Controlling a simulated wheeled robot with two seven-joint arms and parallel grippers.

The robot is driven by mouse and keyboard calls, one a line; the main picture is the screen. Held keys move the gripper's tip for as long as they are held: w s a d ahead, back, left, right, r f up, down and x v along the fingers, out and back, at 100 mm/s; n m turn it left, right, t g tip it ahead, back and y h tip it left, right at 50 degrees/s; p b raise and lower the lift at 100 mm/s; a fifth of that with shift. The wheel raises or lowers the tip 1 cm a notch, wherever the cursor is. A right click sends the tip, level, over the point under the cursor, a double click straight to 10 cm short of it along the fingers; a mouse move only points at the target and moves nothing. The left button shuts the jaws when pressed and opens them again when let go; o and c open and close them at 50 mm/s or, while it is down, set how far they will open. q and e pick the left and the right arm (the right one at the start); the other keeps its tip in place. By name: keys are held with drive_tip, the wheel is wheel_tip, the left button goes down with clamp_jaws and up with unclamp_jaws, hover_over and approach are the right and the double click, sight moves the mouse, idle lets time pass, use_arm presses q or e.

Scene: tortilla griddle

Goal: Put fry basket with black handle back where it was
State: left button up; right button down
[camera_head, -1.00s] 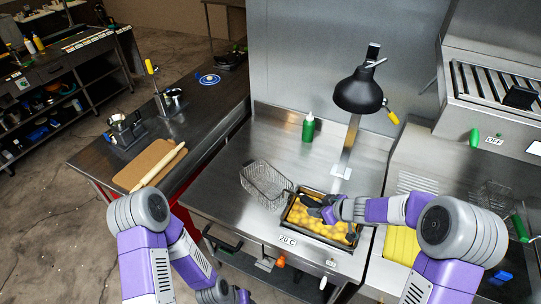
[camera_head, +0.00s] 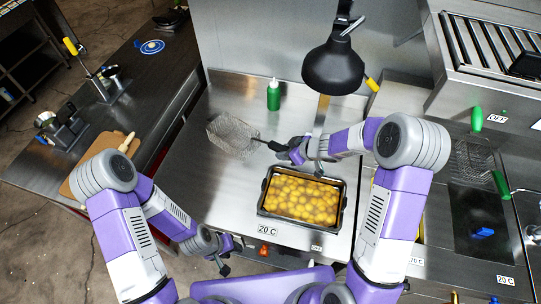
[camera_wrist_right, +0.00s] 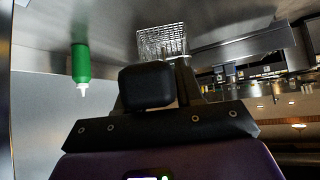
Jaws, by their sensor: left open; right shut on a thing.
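The wire fry basket (camera_head: 232,137) is over the steel counter at the back left of the fryer well. It looks empty. I cannot tell whether it touches the counter. Its black handle (camera_head: 272,146) points right, into my right gripper (camera_head: 290,150), which is shut on it. In the right wrist view the handle end (camera_wrist_right: 147,86) lies between the fingers, with the basket mesh (camera_wrist_right: 162,40) beyond. My left gripper (camera_head: 228,255) is open and empty, low at the counter's front edge.
A fryer well (camera_head: 264,207) full of golden pieces sits in front of my right gripper. A green bottle (camera_head: 273,96) stands behind the basket. A black lamp (camera_head: 333,70) hangs behind my right arm. Another basket with green handles (camera_head: 472,160) is at right. The counter left of the basket is clear.

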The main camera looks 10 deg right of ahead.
wheel_tip(320, 180, down, 2)
drive_tip(key=shift+b, duration=0.3)
drive_tip(key=shift+w+f+b, duration=0.1)
drive_tip(key=shift+f+b, duration=0.7)
drive_tip(key=shift+f, duration=1.5)
drive_tip(key=c, duration=0.7)
unclamp_jaws()
use_arm(q)
wheel_tip(320, 180, down, 3)
wheel_tip(320, 180, up, 3)
drive_tip(key=p, duration=0.3)
drive_tip(key=shift+r, duration=0.15)
use_arm(e)
drive_tip(key=v, duration=1.2)
